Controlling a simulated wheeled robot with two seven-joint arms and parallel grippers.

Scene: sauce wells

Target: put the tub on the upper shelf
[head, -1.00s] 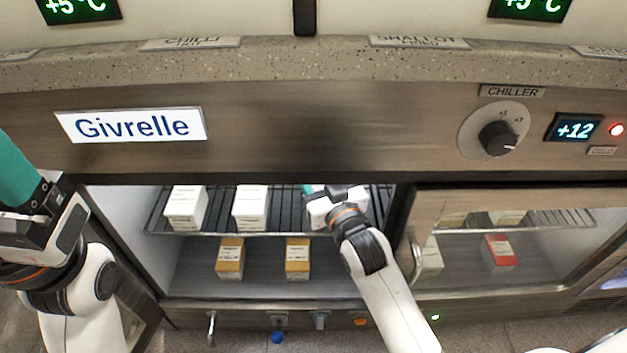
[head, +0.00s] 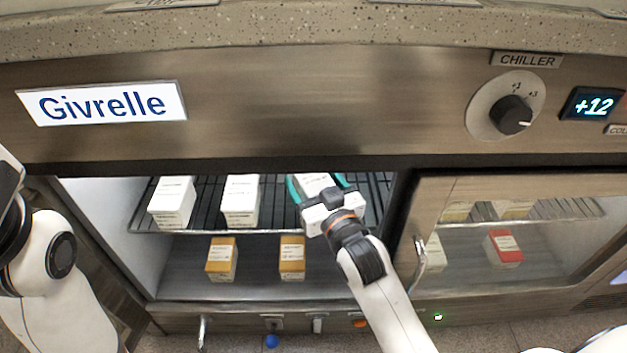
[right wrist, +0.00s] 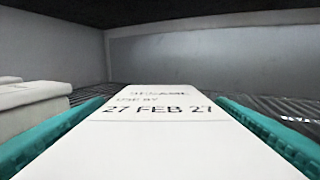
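The white tub (head: 314,183) is over the upper shelf, a dark wire rack (head: 270,207) in the open left bay of the chiller. My right gripper (head: 318,184) reaches in from the front, one teal finger on each side of the tub. In the right wrist view the tub's pale top (right wrist: 158,140), printed "27 FEB 27", fills the space between the fingers. They lie along both its sides with no clear gap. Whether the tub's base touches the rack is hidden. The fingers of my left gripper are out of the picture.
Two white tubs stand left on the rack, one (head: 172,202) by the wall and one (head: 240,201) nearer. Two orange-brown boxes (head: 221,259) (head: 292,258) stand below. A closed glass door (head: 520,275) bounds the right. The counter edge (head: 300,35) overhangs.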

